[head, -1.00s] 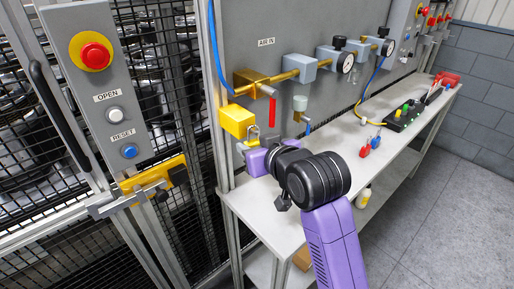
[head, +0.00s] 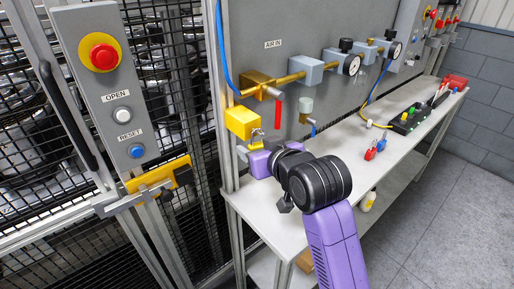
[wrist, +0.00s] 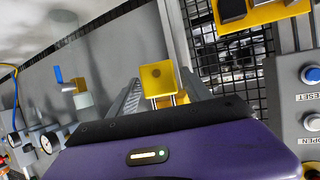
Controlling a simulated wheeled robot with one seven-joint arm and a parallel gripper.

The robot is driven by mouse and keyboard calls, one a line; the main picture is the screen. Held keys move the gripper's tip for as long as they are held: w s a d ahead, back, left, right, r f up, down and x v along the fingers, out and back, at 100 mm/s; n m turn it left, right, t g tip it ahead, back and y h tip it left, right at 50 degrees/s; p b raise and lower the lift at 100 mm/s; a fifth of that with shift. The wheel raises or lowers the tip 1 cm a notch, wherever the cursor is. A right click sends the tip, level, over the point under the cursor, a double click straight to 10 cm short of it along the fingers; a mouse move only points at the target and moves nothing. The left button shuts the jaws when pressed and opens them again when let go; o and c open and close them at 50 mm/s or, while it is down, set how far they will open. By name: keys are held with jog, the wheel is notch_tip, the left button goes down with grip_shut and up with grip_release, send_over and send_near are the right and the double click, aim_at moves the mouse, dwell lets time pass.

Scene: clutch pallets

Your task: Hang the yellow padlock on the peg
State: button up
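The yellow padlock (wrist: 158,78) shows between the two grey ridged fingers of my gripper (wrist: 160,88) in the wrist view, which is upside down. Its metal shackle legs run toward my purple gripper body. In the head view my gripper (head: 252,148) is at the near left end of the bench. The padlock's shackle stands up there, just below and right of a larger yellow block (head: 240,123) on the grey panel. My gripper appears shut on the padlock body, which it partly hides. I cannot make out the peg clearly in either view.
A brass valve with a red handle (head: 278,112) and a pale cup-shaped fitting (head: 306,105) are close to the right of the gripper. The button panel (head: 110,85) and mesh guard are left. The white bench top (head: 335,160) has bare room.

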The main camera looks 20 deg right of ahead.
jog(key=shift+o, duration=0.3)
jog(key=v, duration=0.8)
notch_tip(320, 180, up, 6)
jog(key=t, duration=0.4)
jog(key=s+f+g, duration=0.1)
jog(key=s+f, duration=0.6)
jog(key=s, duration=0.6)
jog(key=s+f, duration=0.8)
jog(key=s, duration=0.4)
jog(key=s+f+g, duration=0.1)
jog(key=s+f, duration=0.6)
jog(key=s, duration=0.6)
jog(key=shift+s+f+m+g+h+b, duration=0.2)
jog(key=shift+s+m+g+h+b, duration=0.1)
jog(key=shift+h+b, duration=0.1)
jog(key=shift+d, duration=0.1)
